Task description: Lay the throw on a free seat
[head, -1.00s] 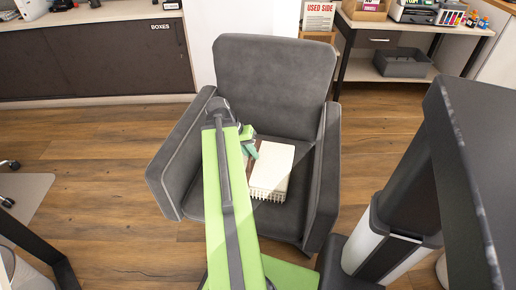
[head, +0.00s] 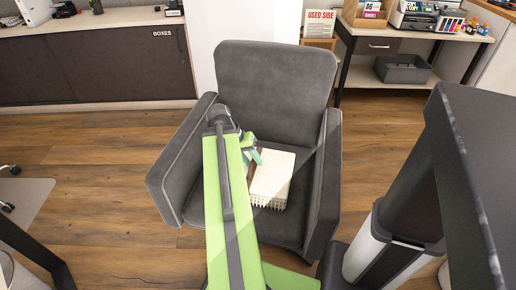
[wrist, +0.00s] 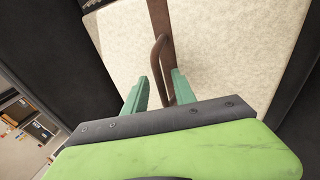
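The throw (head: 275,174) is a folded cream cloth with a fringed front edge and a brown strap with a handle. It lies flat on the seat of the grey armchair (head: 275,85), toward the right armrest. My gripper (head: 252,157) is over the throw's left side in the head view. In the wrist view its green fingers (wrist: 158,78) stand apart, one on each side of the brown handle (wrist: 159,52), with gaps visible. The cream cloth (wrist: 225,55) fills much of that view.
Armrests (head: 186,155) flank the seat closely. A dark desk edge (head: 470,180) and a column stand at the right. A low cabinet (head: 95,65) and a side desk with a grey bin (head: 403,69) line the back.

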